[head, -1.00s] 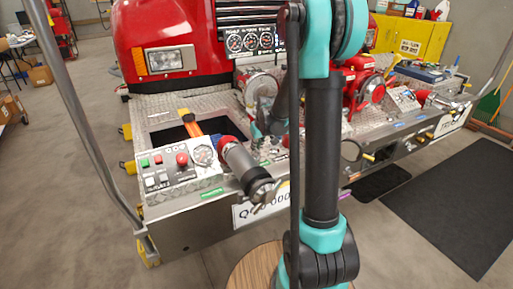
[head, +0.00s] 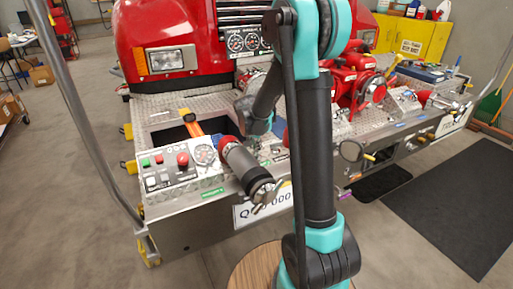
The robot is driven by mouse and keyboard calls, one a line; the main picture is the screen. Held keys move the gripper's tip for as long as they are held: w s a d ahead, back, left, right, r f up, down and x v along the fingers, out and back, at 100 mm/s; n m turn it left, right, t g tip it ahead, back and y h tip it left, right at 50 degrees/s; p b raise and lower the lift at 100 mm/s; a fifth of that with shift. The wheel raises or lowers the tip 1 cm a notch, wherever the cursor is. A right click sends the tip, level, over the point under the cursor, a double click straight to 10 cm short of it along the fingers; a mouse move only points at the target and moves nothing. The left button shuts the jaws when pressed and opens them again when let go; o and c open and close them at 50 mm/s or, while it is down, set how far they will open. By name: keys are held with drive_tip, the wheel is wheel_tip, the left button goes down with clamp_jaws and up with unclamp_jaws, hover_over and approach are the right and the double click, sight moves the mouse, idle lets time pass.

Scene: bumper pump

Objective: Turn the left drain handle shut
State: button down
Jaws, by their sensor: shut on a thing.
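A yellow-tipped handle (head: 369,157) sticks out beside a dark round fitting (head: 351,151) on the front of the bumper, right of my upright arm. Another small yellow handle (head: 427,135) shows farther right. I cannot tell for sure which fitting is the left drain handle, or how far it is turned. My arm's lower link bends down behind its upper part over the bumper deck. My gripper and whatever is between its fingers are hidden; my own arm covers the area beyond the wrist.
A control box (head: 180,170) with buttons stands on the bumper's left end. A grey cylinder with a red collar (head: 242,166) points over the front edge. Red pump parts (head: 354,88) stand right of my arm. A grey post (head: 85,120) rises at left. A dark mat (head: 455,205) lies right.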

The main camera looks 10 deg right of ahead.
drive_tip(key=m+g+h, duration=0.1)
drive_tip(key=m, duration=0.3)
drive_tip(key=shift+w+a, duration=0.1)
drive_tip(key=shift+w+m+g+h, duration=0.1)
drive_tip(key=shift+m+g+h, duration=0.5)
drive_tip(key=shift+m, duration=1.3)
drive_tip(key=c, duration=1.6)
unclamp_jaws()
drive_tip(key=v, duration=1.2)
drive_tip(key=shift+r, duration=0.1)
